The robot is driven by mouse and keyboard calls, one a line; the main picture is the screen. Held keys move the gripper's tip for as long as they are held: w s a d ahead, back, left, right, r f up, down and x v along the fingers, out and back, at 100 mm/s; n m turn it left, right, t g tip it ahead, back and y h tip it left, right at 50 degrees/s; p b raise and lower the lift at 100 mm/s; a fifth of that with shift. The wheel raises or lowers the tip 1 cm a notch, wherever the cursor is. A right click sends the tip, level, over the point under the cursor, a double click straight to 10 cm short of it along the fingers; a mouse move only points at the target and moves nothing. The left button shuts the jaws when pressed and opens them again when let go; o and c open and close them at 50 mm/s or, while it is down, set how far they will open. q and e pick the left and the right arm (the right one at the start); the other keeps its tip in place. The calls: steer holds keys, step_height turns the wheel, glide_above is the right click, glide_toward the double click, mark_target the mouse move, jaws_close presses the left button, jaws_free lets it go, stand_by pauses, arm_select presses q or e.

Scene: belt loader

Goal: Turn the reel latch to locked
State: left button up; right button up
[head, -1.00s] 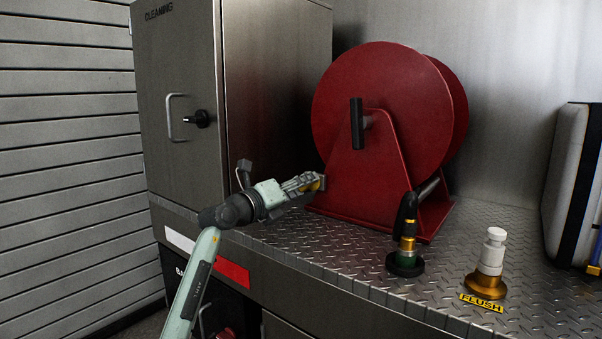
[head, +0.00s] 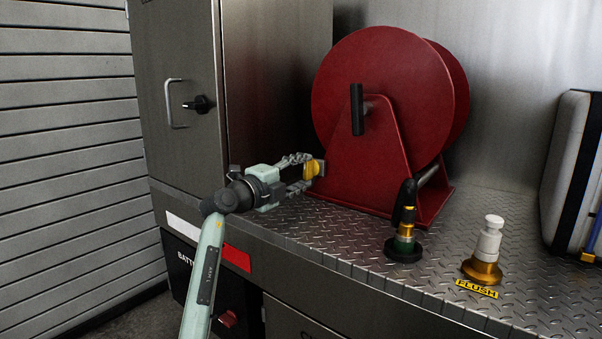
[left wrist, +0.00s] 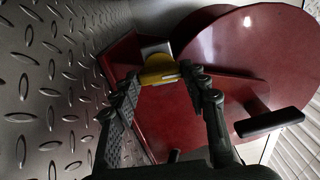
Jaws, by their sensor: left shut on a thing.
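The red hose reel (head: 385,95) stands on the diamond-plate deck, with a black crank handle (head: 357,109) on its near face. The yellow reel latch (head: 311,170) sits at the lower left of the reel's stand, on a small grey plate. My left gripper (head: 306,171) is at the latch, its fingers closed on either side of it. In the left wrist view the yellow latch (left wrist: 158,70) lies between the fingertips, in front of the grey plate (left wrist: 155,48). The fingers partly hide the latch. My right gripper is not in view.
A black-tipped nozzle (head: 404,222) on a dark green base and a white-and-brass flush valve (head: 486,250) stand on the deck to the right. A pale case (head: 566,165) stands at far right. A steel cabinet (head: 185,70) rises behind my left arm.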

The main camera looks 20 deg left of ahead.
arm_select(q)
steer(key=shift+n, duration=0.3)
steer(key=o, duration=1.2)
steer(key=shift+c, duration=0.2)
steer(key=v, duration=1.2)
steer(key=shift+w, duration=0.1)
steer(key=x, duration=1.2)
